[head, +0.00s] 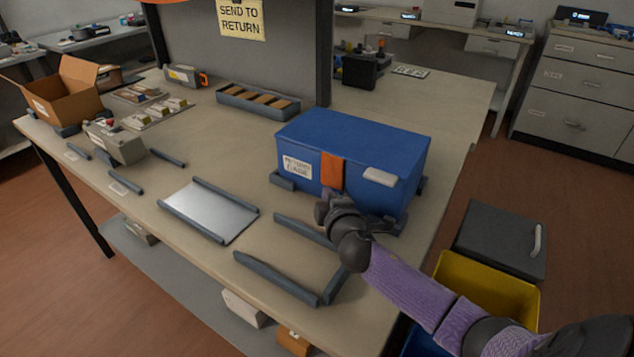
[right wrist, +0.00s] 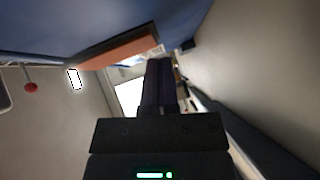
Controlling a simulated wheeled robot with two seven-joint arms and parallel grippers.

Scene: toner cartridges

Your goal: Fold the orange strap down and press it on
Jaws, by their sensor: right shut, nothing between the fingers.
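The blue box (head: 350,140) stands on the workbench with its lid down. The orange strap (head: 332,170) hangs from the lid's front edge over the front wall, beside a white label (head: 297,167). I cannot tell whether its lower end touches the wall. In the right wrist view the strap (right wrist: 115,46) shows as an orange band along the blue surface, to the left of the fingertips. My right gripper (head: 324,207) is shut and empty, just below the strap in the head view; its fingers (right wrist: 158,80) are together. My left gripper is not in view.
A pale plate (head: 375,177) is on the box front, right of the strap. Grey rails (head: 275,278) lie on the bench in front. A silver sheet (head: 209,210) lies between rails to the left. A yellow bin (head: 490,290) stands right of the bench.

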